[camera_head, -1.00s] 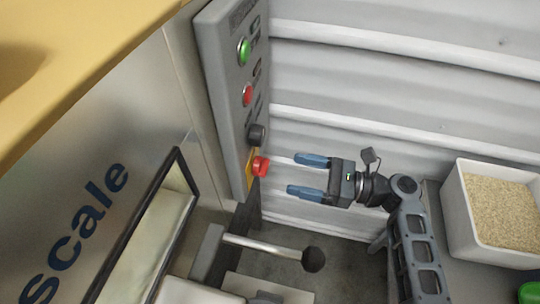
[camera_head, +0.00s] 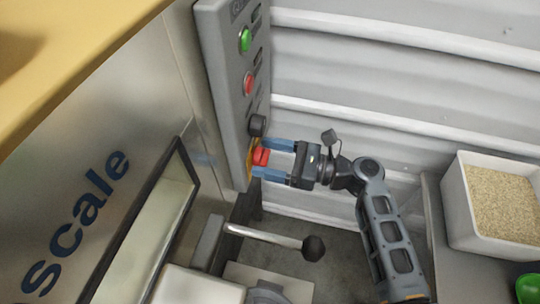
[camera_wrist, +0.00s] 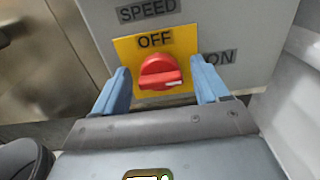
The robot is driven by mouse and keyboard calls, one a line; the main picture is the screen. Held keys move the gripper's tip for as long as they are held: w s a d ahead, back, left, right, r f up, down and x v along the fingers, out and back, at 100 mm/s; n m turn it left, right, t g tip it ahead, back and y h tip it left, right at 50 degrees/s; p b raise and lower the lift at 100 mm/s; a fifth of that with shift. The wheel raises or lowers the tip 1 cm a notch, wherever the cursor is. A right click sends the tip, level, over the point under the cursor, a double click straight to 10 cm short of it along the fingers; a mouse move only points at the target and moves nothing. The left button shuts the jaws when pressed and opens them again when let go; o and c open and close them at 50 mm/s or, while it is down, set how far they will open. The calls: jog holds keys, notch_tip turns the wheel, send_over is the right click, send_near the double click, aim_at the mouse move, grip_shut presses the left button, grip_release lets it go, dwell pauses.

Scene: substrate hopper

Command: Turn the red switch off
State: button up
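The red switch (camera_head: 261,156) is a rotary knob on a yellow plate near the bottom of the grey control panel (camera_head: 222,95). In the wrist view the red switch (camera_wrist: 160,72) has a white mark on its right side, pointing toward the ON label (camera_wrist: 219,57); the OFF label (camera_wrist: 155,40) is above it. My gripper (camera_head: 272,160) is open, with one blue finger on each side of the switch. In the wrist view my gripper (camera_wrist: 158,92) shows gaps between both fingers and the switch.
Above the switch are a black knob (camera_head: 257,125), a red button (camera_head: 249,83) and a green button (camera_head: 245,40). A lever with a black ball (camera_head: 313,248) lies below my gripper. A white bin of grain (camera_head: 456,205) stands at the right.

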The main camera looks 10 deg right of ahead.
jog(key=c, duration=0.9)
jog(key=shift+c, duration=0.3)
jog(key=shift+n, duration=0.3)
jog(key=n+b, duration=0.1)
jog(key=n, duration=0.2)
jog(key=shift+n+b, duration=0.3)
jog(key=shift+n, duration=0.1)
jog(key=n+b, duration=0.2)
jog(key=n, duration=0.2)
jog(key=shift+s+a, duration=0.15)
jog(key=shift+s+a+f+n+b, duration=0.1)
jog(key=shift+n+b, duration=1.7)
jog(key=shift+n, duration=0.6)
jog(key=shift+s+a+f+n+b, duration=0.1)
jog(key=shift+n+b, duration=1.65)
jog(key=shift+n, duration=0.65)
